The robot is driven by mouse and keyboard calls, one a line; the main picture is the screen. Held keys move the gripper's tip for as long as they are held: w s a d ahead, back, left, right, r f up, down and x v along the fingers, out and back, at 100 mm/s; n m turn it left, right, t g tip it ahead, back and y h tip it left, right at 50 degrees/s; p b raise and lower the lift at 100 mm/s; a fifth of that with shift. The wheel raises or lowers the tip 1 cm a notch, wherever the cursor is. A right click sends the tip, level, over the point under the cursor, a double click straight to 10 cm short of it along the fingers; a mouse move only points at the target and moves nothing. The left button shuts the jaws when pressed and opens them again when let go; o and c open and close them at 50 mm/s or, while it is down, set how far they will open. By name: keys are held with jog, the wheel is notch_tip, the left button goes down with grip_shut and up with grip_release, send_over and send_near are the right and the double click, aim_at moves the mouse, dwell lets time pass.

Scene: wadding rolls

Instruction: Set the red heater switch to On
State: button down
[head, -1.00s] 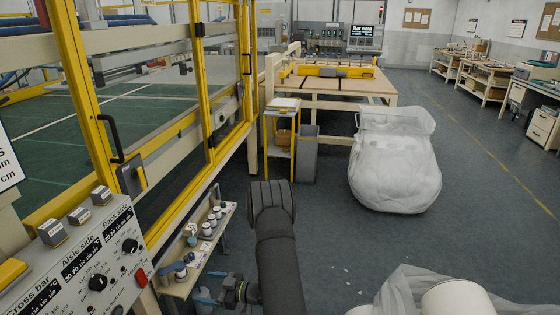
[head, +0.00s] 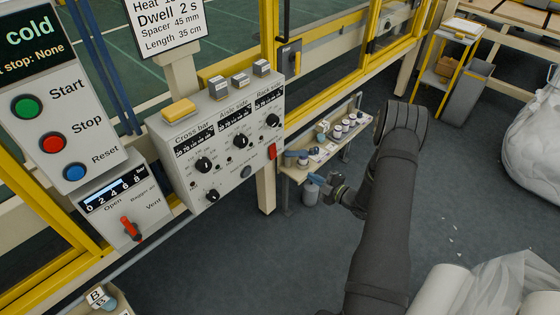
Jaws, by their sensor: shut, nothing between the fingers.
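The red heater switch (head: 272,151) is a small red piece at the lower right of the grey heater panel (head: 232,172), below the Back side dial. Its position and any On or Off marking are too small to read. My gripper (head: 314,183) is to the right of the panel and lower in the picture, apart from the switch, near the small shelf.
A red lever (head: 130,228) sits on the air box at left, below the Start, Stop and Reset buttons (head: 52,142). Black dials (head: 204,165) crowd the heater panel. The shelf (head: 298,172) with several small pots is behind my gripper. Open floor lies below.

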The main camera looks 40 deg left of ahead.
aim_at(274, 157)
jog(key=a+n, duration=0.1)
jog(key=n, duration=0.1)
jog(key=a+f+n, duration=0.1)
jog(key=n, duration=0.1)
jog(key=a+n, duration=0.1)
jog(key=n, duration=0.1)
jog(key=shift+s+f, duration=0.15)
jog(key=shift+f, duration=0.05)
jog(key=shift+a, duration=0.1)
jog(key=a, duration=0.4)
jog(key=a+f, duration=0.1)
jog(key=a, duration=0.9)
jog(key=shift+f, duration=0.25)
jog(key=shift+a+f+y, duration=0.15)
jog(key=shift+a+y, duration=0.05)
jog(key=shift+y, duration=0.1)
jog(key=shift+d, duration=0.15)
jog(key=d+f, duration=0.1)
jog(key=d, duration=1.2)
jog(key=shift+d+f, duration=0.15)
jog(key=shift+d, duration=0.2)
